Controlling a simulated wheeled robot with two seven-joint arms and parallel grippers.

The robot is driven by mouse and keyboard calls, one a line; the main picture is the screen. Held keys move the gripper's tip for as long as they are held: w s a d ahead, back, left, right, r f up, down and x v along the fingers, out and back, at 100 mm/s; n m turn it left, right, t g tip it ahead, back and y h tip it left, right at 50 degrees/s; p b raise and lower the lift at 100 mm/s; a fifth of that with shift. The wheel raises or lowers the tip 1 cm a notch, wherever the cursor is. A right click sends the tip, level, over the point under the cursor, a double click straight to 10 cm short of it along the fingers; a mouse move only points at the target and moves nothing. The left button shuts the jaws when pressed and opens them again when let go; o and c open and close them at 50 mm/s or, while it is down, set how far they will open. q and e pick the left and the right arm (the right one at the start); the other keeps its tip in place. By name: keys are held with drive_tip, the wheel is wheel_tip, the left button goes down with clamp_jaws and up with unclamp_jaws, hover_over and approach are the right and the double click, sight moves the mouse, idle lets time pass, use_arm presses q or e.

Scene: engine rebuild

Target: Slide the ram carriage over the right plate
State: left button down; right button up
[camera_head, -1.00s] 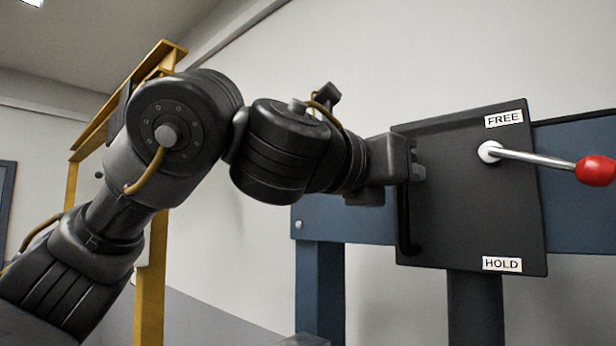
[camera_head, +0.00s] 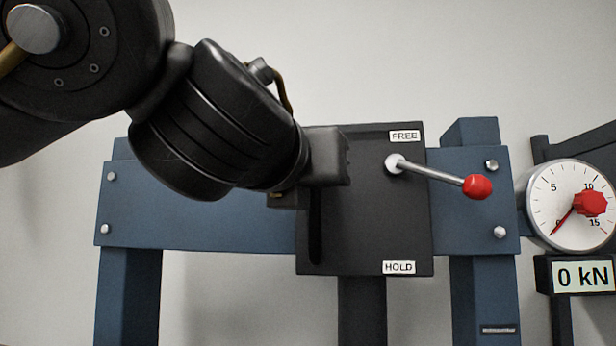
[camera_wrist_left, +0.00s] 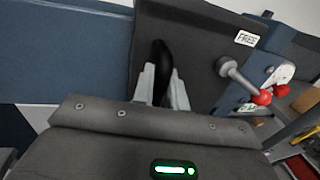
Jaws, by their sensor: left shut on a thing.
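The ram carriage (camera_head: 370,225) is a dark upright panel on the blue crossbeam (camera_head: 215,205), left of the right post. It carries FREE and HOLD labels and a lever with a red knob (camera_head: 478,187). The lever points right and slightly down from its pivot near FREE. My left gripper (camera_head: 330,165) is at the carriage's left side. In the left wrist view its fingers (camera_wrist_left: 162,88) are shut on the black handle (camera_wrist_left: 161,58) of the carriage (camera_wrist_left: 200,55). No right plate can be made out; the area below the carriage is cut off. My right gripper is not in view.
Blue posts stand at left (camera_head: 128,290) and right (camera_head: 482,290). A round gauge (camera_head: 570,205) with a red knob hangs at the right, above a display (camera_head: 584,276) reading 0 kN. The beam is bare between the carriage and the right post's bolts.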

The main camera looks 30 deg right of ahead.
use_arm(q)
drive_tip(key=c, duration=1.6)
unclamp_jaws()
drive_tip(key=shift+s+r, duration=0.1)
drive_tip(key=shift+r, duration=0.1)
drive_tip(key=shift+o, duration=0.5)
drive_tip(key=shift+s+d, duration=0.15)
drive_tip(key=shift+d, duration=0.05)
drive_tip(key=shift+a+f, duration=0.1)
drive_tip(key=shift+s+a+f+b, duration=0.1)
drive_tip(key=shift+a+b, duration=0.15)
drive_tip(key=shift+b, duration=0.15)
drive_tip(key=b+v, duration=0.5)
drive_tip(key=v, duration=0.5)
drive_tip(key=shift+s, duration=0.25)
